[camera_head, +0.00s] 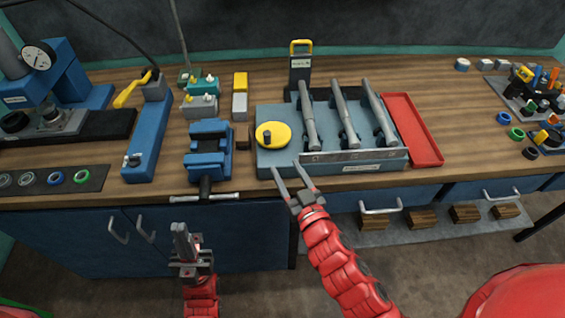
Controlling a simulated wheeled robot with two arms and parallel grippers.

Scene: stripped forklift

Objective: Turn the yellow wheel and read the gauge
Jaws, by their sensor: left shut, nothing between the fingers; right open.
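The yellow wheel (266,141) is a flat disc with a dark knob, lying on the left end of a grey-blue fixture (277,163) near the bench's front edge. A round white dial gauge (37,56) is on a blue stand at the far left; its reading is too small to tell. My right gripper (286,166) is open and empty, just in front of and below the wheel, apart from it as far as I can see. My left gripper (180,231) is shut and empty, low in front of the cabinet doors and well away from the wheel.
Several grey bars (346,113) lie across the fixture, with a red tray (411,130) beside it. A blue vise (210,150) stands left of the wheel. A black device with a yellow handle (300,68) stands behind. Bare bench (465,150) lies right of the tray.

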